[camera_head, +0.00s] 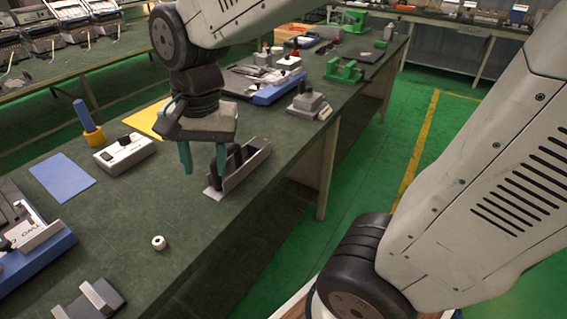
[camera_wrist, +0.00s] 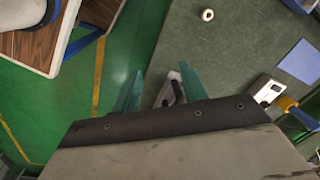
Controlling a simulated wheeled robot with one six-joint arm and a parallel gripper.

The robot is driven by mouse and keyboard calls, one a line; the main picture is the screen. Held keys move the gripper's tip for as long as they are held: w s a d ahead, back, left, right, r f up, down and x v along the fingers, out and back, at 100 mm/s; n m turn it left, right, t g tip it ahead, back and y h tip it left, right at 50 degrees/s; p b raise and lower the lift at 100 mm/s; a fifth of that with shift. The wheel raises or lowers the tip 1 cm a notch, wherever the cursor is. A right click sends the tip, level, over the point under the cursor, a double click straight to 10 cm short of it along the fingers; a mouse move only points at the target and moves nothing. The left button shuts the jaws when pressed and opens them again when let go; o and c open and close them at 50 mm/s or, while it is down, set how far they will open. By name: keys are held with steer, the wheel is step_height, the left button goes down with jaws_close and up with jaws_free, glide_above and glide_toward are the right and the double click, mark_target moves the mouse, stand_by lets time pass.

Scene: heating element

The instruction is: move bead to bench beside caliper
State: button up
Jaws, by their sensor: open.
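The bead (camera_head: 158,242) is a small white ring with a dark hole, lying on the dark green bench (camera_head: 95,225). It also shows at the top of the wrist view (camera_wrist: 208,15). My gripper (camera_head: 203,162) is open and empty, with its two teal fingers pointing down, well beyond the bead in the head view. A grey metal holder with black upright parts (camera_head: 243,170) stands beside the right finger. It shows between the fingers in the wrist view (camera_wrist: 172,90); I cannot tell whether they touch. I cannot tell which thing is the caliper.
A blue-based device (camera_head: 30,250) and a grey block (camera_head: 92,300) are near. Bench around the bead is clear.

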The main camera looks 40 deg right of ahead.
steer(key=s+d+r+n, duration=0.2)
steer(key=s+d+n, duration=0.5)
steer(key=s, duration=0.5)
steer(key=shift+d+n+t+h, duration=0.4)
steer(key=shift+d, duration=0.25)
